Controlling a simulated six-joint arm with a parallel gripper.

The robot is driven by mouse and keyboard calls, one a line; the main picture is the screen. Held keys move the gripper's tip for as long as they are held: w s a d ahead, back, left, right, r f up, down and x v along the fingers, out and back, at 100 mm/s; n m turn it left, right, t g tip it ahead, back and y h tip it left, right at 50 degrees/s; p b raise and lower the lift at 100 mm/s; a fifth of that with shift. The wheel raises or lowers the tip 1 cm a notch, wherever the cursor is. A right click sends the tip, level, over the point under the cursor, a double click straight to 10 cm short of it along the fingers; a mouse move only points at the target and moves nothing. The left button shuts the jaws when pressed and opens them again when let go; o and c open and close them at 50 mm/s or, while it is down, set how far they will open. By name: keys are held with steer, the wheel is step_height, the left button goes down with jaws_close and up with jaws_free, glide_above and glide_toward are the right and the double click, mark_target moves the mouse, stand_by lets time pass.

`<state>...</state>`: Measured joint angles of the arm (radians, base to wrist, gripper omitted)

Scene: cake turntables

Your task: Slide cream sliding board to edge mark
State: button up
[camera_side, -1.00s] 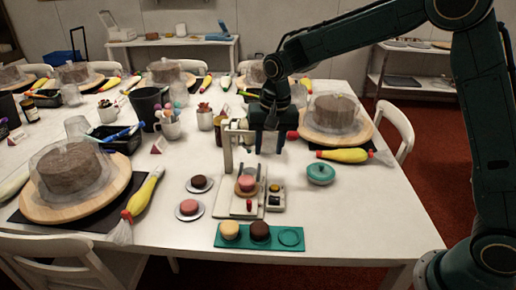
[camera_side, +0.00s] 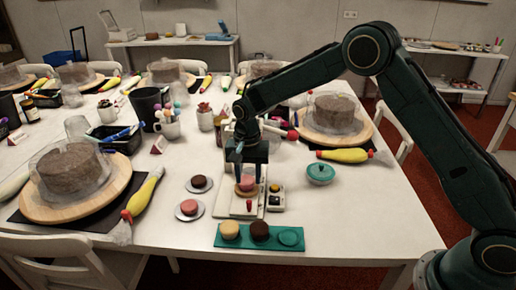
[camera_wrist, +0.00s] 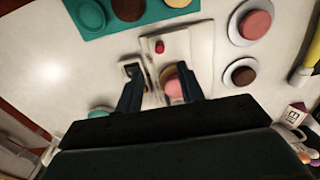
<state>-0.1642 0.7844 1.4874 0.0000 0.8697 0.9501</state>
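The cream sliding board (camera_side: 240,207) lies on the table below my gripper. It carries a small red knob (camera_side: 249,205) near its front end and a pink macaron (camera_side: 246,184) behind the knob. In the wrist view the board (camera_wrist: 178,45) shows with its red knob (camera_wrist: 160,46) and the macaron (camera_wrist: 174,88). My gripper (camera_side: 248,172) points down over the board's rear part, around the macaron's place. Its fingers are apart in the wrist view (camera_wrist: 160,82), with the macaron between them nearer one finger. Contact cannot be told. I cannot make out an edge mark.
A small box with a yellow button (camera_side: 276,189) stands right of the board. Two macaron plates (camera_side: 199,184) (camera_side: 189,210) lie left. A green tray (camera_side: 231,243) with macarons lies in front.

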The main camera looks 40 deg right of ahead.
mark_target(251, 178)
steer(key=shift+f, duration=4.55)
steer(key=c, duration=0.8)
steer(key=shift+d, duration=0.1)
steer(key=shift+w+d, duration=3.3)
steer(key=shift+w, duration=0.15)
steer(key=o, duration=0.8)
